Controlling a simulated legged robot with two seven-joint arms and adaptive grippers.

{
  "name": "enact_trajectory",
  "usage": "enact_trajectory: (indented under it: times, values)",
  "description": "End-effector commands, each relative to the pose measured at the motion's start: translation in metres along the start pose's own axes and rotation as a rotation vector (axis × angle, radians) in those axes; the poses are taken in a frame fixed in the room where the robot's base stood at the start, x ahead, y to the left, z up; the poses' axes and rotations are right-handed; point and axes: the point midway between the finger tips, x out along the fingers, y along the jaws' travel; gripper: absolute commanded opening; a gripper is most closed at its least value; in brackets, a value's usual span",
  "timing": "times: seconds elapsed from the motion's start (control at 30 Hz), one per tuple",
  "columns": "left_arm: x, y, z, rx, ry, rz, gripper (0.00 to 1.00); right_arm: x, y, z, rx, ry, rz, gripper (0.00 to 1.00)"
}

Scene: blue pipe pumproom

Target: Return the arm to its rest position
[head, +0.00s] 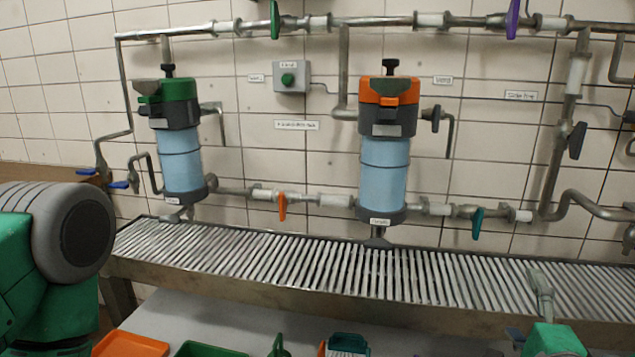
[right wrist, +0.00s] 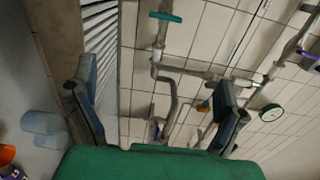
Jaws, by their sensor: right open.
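My right gripper (head: 541,288) shows at the bottom right of the head view, in front of the slatted metal grate. In the right wrist view its two fingers stand wide apart, and the gripper (right wrist: 152,80) is open with nothing between them. Pipes and tiled wall show beyond the fingers. At the left edge of the head view are my left arm's green link and a large grey rounded joint. My left gripper is not in view.
The slatted grate (head: 300,262) runs along the wall below two blue-bodied filter units, one green-topped (head: 180,155), one orange-topped (head: 385,160). Pipes with coloured valve handles line the wall. Below the grate, an orange tray (head: 130,346) and a green tray (head: 208,350) sit on a pale surface.

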Motion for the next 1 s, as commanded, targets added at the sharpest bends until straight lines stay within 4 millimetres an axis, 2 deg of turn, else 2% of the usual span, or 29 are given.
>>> enact_trajectory:
  times: [0.27, 0.47, 0.57, 0.67, 0.77, 0.8, 0.9, 1.0]
  values:
    - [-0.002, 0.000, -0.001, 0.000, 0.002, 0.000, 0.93, -0.017, 0.044, 0.036, -0.179, -0.150, 0.148, 0.93]
    - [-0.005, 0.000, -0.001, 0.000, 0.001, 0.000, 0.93, -0.045, 0.093, 0.062, -0.373, -0.312, 0.297, 0.93]
    - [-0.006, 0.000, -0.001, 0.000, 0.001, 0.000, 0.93, -0.068, 0.124, 0.073, -0.504, -0.423, 0.391, 0.93]
    - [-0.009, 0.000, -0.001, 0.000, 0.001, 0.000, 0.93, -0.102, 0.163, 0.081, -0.677, -0.572, 0.509, 0.93]
    - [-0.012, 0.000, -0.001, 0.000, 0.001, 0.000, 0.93, -0.154, 0.207, 0.077, -0.907, -0.782, 0.659, 0.93]
    - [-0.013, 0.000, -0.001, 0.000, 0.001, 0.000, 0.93, -0.176, 0.223, 0.070, -1.006, -0.872, 0.722, 0.93]
    - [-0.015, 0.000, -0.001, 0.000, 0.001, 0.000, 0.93, -0.225, 0.249, 0.046, -1.215, -1.076, 0.855, 0.93]
    - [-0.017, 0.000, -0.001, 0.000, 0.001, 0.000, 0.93, -0.258, 0.261, 0.023, -1.355, -1.226, 0.951, 0.93]
